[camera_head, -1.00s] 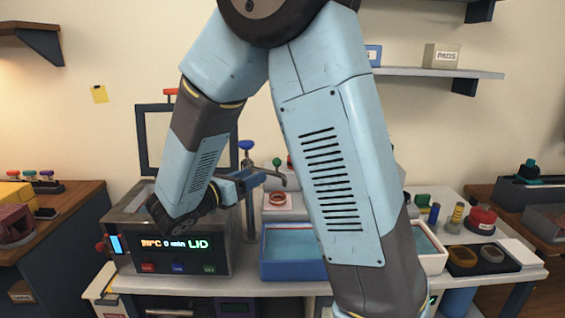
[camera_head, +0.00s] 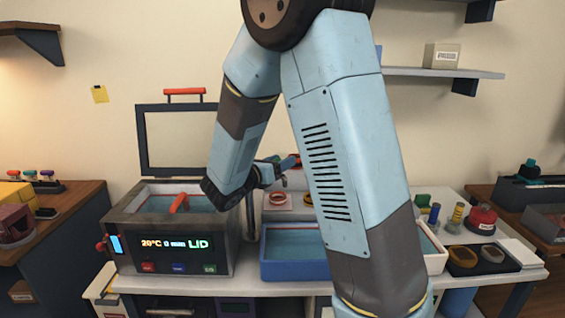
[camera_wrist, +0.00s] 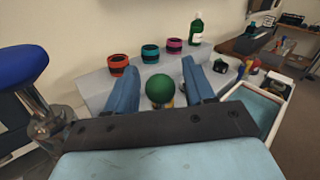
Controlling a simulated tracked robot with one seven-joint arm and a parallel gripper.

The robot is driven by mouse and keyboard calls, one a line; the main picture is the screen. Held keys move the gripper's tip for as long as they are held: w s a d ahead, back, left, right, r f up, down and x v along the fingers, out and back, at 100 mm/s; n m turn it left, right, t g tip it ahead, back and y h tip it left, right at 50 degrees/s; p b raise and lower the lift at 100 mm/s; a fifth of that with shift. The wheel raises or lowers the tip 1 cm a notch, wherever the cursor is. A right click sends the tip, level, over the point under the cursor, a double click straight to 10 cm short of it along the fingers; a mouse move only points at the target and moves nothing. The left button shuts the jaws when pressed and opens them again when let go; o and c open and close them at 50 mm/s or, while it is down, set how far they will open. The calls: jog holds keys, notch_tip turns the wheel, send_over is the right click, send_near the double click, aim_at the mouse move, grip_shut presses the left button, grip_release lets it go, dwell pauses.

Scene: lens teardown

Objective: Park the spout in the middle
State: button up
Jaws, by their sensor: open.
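The tap stands between the metal tank and the blue basin. Its steel column (camera_head: 250,218) shows in the head view beneath my arm, and most of the spout is hidden. In the wrist view the tap's blue knob (camera_wrist: 20,68) is at the left edge, on a steel neck. A green ball knob (camera_wrist: 160,88) sits between the two blue fingers of my gripper (camera_wrist: 161,66), with gaps on both sides. In the head view my gripper (camera_head: 290,164) points right, above the back of the blue basin (camera_head: 292,270). It is open and holds nothing.
The metal tank (camera_head: 170,206) at left has its lid frame (camera_head: 140,140) raised and an orange handle inside. A white basin (camera_head: 433,262) is at right, partly behind my arm. Several coloured rings, including a red one (camera_wrist: 118,66), stand on the stepped block behind the gripper.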

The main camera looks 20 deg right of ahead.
jog(key=shift+w+d, duration=0.2)
jog(key=shift+d, duration=0.15)
grip_shut()
dwell(0.4)
